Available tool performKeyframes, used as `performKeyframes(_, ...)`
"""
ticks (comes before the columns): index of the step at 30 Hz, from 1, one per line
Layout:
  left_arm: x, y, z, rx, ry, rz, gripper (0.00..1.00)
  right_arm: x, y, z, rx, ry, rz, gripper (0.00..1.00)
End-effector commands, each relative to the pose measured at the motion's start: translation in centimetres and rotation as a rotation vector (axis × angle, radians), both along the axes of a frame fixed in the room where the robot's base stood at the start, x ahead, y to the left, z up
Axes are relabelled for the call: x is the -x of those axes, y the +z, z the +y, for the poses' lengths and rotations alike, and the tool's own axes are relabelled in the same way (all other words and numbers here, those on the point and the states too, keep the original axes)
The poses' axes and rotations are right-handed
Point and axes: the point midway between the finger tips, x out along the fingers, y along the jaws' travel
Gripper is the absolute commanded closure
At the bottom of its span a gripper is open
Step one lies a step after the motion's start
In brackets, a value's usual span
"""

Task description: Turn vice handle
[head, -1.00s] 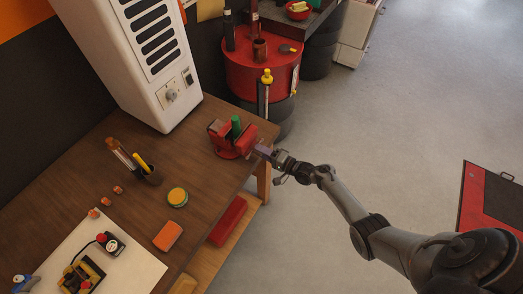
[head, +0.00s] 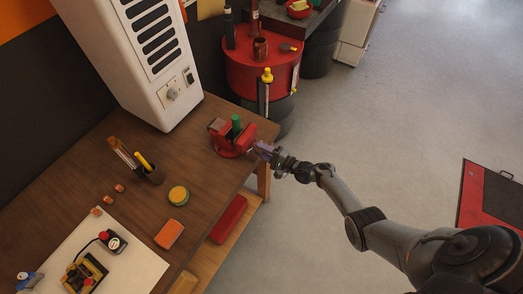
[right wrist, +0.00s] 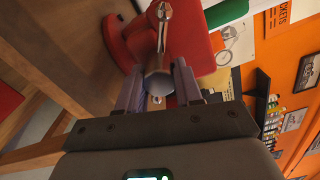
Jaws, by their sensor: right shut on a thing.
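The red vice (head: 231,138) stands on the right end of the wooden workbench, with a green piece (head: 236,123) upright in its jaws. In the right wrist view the red vice body (right wrist: 188,40) fills the upper middle. The metal vice handle (right wrist: 160,75) runs down from it between the fingers. My right gripper (head: 262,150) reaches the vice from the right, just off the bench edge. In the right wrist view my right gripper (right wrist: 158,82) is shut on the handle, a finger at each side. The handle's part at the vice screw is small and partly hidden in the head view.
A red drum (head: 262,75) stands behind the vice.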

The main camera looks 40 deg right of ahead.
Motion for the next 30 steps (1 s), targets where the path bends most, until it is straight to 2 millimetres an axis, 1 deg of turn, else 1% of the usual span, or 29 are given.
performKeyframes(1, 0.0, 0.1, -0.1, 0.002, 0.001, 0.0, 1.0, -0.1, 0.4, -0.3, 0.001, -0.004, -0.01, 0.95)
performKeyframes(5, 0.0, 0.1, -0.1, 0.004, 0.003, 0.0, 1.0, 0.0, 0.4, -0.4, 0.002, -0.005, -0.01, 0.95)
performKeyframes(6, 0.0, 0.1, -0.1, 0.004, 0.002, 0.0, 1.0, 0.0, 0.4, -0.4, 0.002, -0.004, -0.009, 0.59)
performKeyframes(10, 0.0, 0.1, -0.1, 0.003, 0.002, -0.001, 1.0, 0.0, 0.2, -0.3, 0.002, -0.004, -0.006, 0.4)
performKeyframes(18, 0.0, 0.0, 0.1, -0.004, -0.003, -0.001, 1.0, 0.0, 0.1, -0.1, 0.001, -0.002, -0.002, 0.4)
performKeyframes(22, 0.0, 0.1, 0.2, -0.009, -0.005, 0.0, 1.0, 0.6, 0.0, -0.3, 0.002, -0.002, -0.001, 0.4)
performKeyframes(26, 0.0, 0.4, 0.2, -0.01, -0.006, -0.001, 1.0, 2.0, 0.0, -0.8, 0.002, -0.003, 0.0, 0.4)
performKeyframes(30, 0.0, 0.7, 0.2, -0.009, -0.006, 0.0, 1.0, 4.2, 0.0, -1.6, 0.003, -0.004, 0.0, 0.4)
